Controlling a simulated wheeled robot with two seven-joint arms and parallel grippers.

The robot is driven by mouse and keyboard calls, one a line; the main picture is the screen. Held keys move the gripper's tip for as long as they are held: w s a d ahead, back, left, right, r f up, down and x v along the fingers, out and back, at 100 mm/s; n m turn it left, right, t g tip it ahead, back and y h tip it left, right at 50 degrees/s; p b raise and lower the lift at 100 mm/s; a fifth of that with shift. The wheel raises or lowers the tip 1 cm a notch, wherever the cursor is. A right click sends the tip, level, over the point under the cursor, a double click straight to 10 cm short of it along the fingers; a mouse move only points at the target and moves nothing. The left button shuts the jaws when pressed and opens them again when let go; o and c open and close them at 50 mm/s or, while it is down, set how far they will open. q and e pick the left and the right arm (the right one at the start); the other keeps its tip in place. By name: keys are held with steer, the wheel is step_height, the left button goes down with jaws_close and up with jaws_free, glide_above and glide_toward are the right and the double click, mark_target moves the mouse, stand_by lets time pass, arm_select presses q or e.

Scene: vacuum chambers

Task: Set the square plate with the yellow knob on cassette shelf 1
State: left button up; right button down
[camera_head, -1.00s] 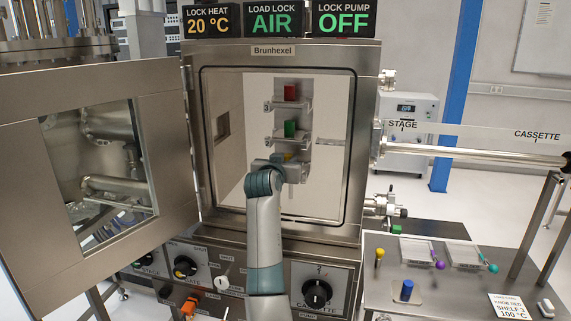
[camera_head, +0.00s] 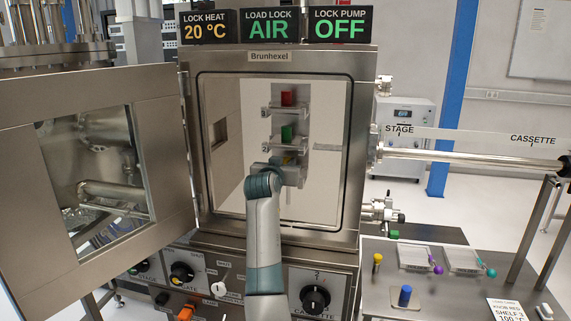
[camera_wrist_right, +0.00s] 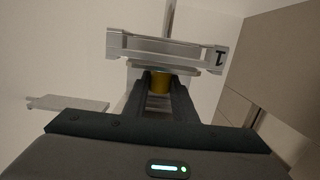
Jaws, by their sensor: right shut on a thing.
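My right gripper (camera_wrist_right: 160,95) is inside the open load lock at the lowest cassette shelf. It is shut on the yellow knob (camera_wrist_right: 160,84), of which a sliver shows in the head view (camera_head: 288,160). The square plate (camera_wrist_right: 163,68) shows edge-on as a thin pale strip by the knob. It lies close along cassette shelf 1 (camera_wrist_right: 150,45), a metal bracket marked "1" in the wrist view. I cannot tell whether plate and shelf touch. In the head view my wrist (camera_head: 264,183) hides most of that shelf. My left gripper is not in view.
Red (camera_head: 287,97) and green (camera_head: 286,133) knobs stand on the two shelves above. The chamber door (camera_head: 95,180) is swung open to the left.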

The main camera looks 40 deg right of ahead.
steer(key=shift+f, duration=0.25)
stand_by(0.9)
steer(key=c, duration=1.4)
jaws_free()
steer(key=shift+f, duration=0.1)
steer(key=shift+f+p+v, duration=0.3)
steer(key=shift+p+v, duration=0.1)
steer(key=shift+v, duration=1.95)
steer(key=shift+f+p+v, duration=0.25)
steer(key=shift+p+v, duration=0.15)
steer(key=shift+v, duration=1.9)
steer(key=shift+f+p+v, duration=0.3)
steer(key=shift+p+v, duration=0.1)
steer(key=shift+v, duration=1.95)
steer(key=shift+s, duration=0.15)
